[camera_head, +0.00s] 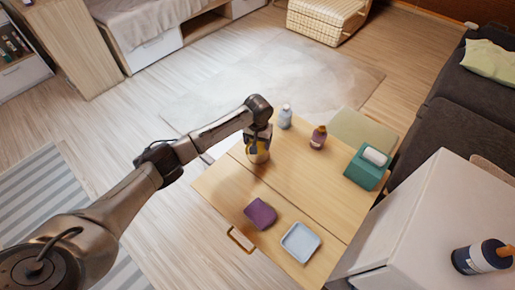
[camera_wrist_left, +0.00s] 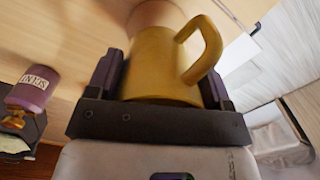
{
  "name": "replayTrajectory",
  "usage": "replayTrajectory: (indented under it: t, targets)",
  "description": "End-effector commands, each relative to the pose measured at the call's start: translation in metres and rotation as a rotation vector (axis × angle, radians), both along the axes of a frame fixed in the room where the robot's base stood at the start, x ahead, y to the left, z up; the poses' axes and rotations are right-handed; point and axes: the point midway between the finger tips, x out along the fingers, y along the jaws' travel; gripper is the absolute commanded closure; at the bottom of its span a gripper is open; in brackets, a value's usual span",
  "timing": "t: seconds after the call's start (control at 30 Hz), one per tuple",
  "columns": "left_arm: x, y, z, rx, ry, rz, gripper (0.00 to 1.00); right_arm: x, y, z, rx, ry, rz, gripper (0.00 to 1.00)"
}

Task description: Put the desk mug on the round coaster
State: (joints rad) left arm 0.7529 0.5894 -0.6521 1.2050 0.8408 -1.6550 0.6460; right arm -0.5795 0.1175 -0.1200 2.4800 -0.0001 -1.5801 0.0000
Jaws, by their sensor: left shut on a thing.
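The yellow desk mug (camera_head: 255,149) is at the far left part of the wooden table. My left gripper (camera_head: 258,137) is shut on it. In the left wrist view the mug (camera_wrist_left: 165,65) sits between the two dark fingers, with its handle to the right. A round, pinkish-tan surface (camera_wrist_left: 155,13) shows just beyond the mug in that view. It may be the round coaster, but it is mostly hidden behind the mug. I cannot tell whether the mug touches it. My right gripper is in neither view.
On the table (camera_head: 285,185) stand a pale bottle (camera_head: 285,117), a purple bottle (camera_head: 318,138) and a teal tissue box (camera_head: 367,168). A folded purple cloth (camera_head: 260,213) and a pale tray (camera_head: 300,242) lie nearer. The table's middle is clear.

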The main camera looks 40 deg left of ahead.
Motion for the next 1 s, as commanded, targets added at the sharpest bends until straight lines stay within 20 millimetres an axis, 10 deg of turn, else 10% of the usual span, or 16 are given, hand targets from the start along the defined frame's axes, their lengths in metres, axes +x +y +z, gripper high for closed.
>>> replayTrajectory:
  t: [0.3,0.73,0.77,1.0]
  targets:
    - [0.0,0.0,-0.038,0.001,0.0,0.0,0.55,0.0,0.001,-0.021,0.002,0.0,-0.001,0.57]
    - [0.0,0.0,-0.04,0.0,0.0,0.0,0.55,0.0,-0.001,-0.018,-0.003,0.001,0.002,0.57]
    - [0.0,0.0,-0.041,0.0,0.0,0.0,0.25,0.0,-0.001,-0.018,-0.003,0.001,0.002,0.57]
    - [0.0,0.0,-0.041,0.001,0.0,0.0,0.02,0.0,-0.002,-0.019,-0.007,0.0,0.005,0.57]
